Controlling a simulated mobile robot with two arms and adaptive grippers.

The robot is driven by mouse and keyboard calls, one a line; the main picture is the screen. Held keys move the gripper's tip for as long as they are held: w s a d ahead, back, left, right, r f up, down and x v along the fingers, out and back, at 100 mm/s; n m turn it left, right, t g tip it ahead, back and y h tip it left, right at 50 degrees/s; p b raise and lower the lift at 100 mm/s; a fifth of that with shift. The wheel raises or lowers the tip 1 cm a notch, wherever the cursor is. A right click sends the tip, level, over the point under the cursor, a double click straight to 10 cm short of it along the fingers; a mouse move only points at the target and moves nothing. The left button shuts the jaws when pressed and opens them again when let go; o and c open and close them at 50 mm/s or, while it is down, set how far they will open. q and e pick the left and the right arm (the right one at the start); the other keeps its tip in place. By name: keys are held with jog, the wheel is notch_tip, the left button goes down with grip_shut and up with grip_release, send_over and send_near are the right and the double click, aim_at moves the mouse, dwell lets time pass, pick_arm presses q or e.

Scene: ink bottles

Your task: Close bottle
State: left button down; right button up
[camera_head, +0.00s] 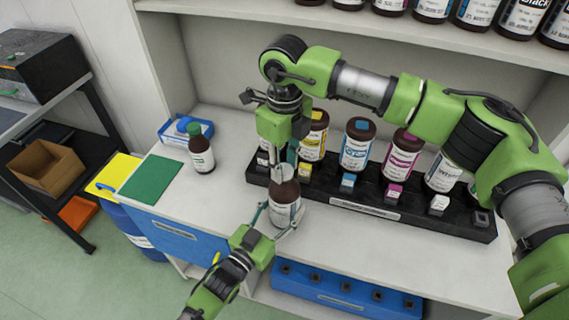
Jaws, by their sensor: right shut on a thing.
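A brown ink bottle (285,212) with a white label stands upright on the white counter in front of the black rack. My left gripper (279,221) reaches in from below, with its fingers spread on both sides of the bottle; I cannot tell whether they press on it. My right gripper (283,165) points down directly above the bottle. It is shut on a small whitish, cap-like piece (284,173) at the bottle's top. I cannot tell whether that piece touches the neck.
The black rack (364,209) holds several ink bottles with coloured caps and small coloured blocks. A shelf of bottles is above.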

jog(key=o, duration=1.2)
jog(key=shift+o, duration=0.2)
jog(key=shift+r, duration=2.3)
jog(key=shift+n, duration=0.3)
jog(key=shift+c, duration=0.3)
jog(key=n, duration=0.1)
jog(key=r+n, duration=0.1)
jog(key=n, duration=0.1)
jog(key=shift+r, duration=0.3)
jog(key=n, duration=0.2)
jog(key=r+n, duration=0.1)
jog(key=n, duration=0.2)
jog(key=shift+r+n, duration=0.3)
jog(key=shift+r, duration=0.1)
